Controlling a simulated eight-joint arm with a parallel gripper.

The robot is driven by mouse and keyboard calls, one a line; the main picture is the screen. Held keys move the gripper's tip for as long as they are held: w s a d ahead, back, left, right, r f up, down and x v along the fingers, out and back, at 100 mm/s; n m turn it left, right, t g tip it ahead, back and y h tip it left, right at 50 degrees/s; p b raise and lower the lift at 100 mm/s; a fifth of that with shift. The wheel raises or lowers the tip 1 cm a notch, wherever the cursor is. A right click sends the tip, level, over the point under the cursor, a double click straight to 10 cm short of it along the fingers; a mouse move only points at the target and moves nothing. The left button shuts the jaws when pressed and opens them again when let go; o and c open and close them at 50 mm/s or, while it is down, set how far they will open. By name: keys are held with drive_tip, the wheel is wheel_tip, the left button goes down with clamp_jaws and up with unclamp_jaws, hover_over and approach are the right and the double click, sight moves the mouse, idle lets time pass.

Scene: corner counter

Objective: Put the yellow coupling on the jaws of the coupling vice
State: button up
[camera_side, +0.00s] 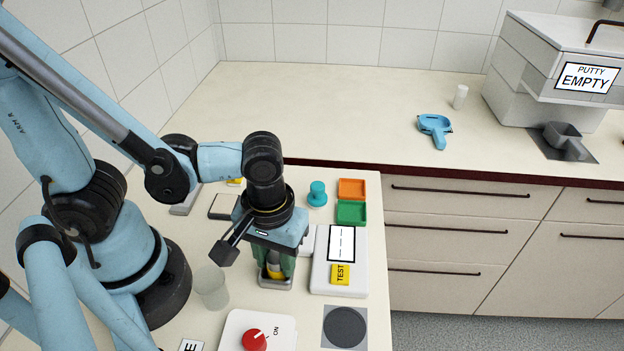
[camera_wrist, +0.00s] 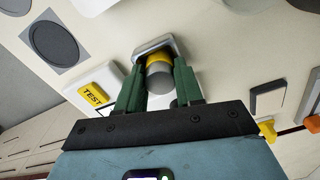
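The yellow coupling (camera_wrist: 158,60), a short cylinder with a yellow band and a grey end, is between the green fingers of my gripper (camera_wrist: 160,77). The fingers appear to touch it on both sides. In the side view my gripper (camera_side: 274,266) points down, with a bit of the yellow coupling (camera_side: 275,272) showing between its fingers. A grey metal piece, seemingly the coupling vice (camera_wrist: 149,46), lies right at the coupling's far end; its base also shows in the side view (camera_side: 276,284). Whether the coupling touches the jaws is hidden.
A white tester with a yellow TEST label (camera_side: 340,274) stands close right. A clear cup (camera_side: 211,287) is to the left, and a red knob box (camera_side: 254,339) and dark round pad (camera_side: 345,327) are in front. Green (camera_side: 351,213) and orange (camera_side: 352,189) trays stand behind.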

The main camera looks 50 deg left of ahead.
sight(275, 257)
drive_tip(key=o, duration=0.4)
drive_tip(key=shift+r, duration=0.1)
drive_tip(key=shift+r, duration=6)
drive_tip(key=w+a+m+t, duration=0.2)
drive_tip(key=w+a, duration=0.1)
drive_tip(key=w+a+m+t, duration=0.2)
drive_tip(key=w+a, duration=0.1)
drive_tip(key=a, duration=0.1)
drive_tip(key=w+a+m+t, duration=0.2)
drive_tip(key=w+a+t, duration=0.1)
drive_tip(key=w+a, duration=0.1)
drive_tip(key=shift+a+f, duration=0.2)
drive_tip(key=shift+f, duration=0.1)
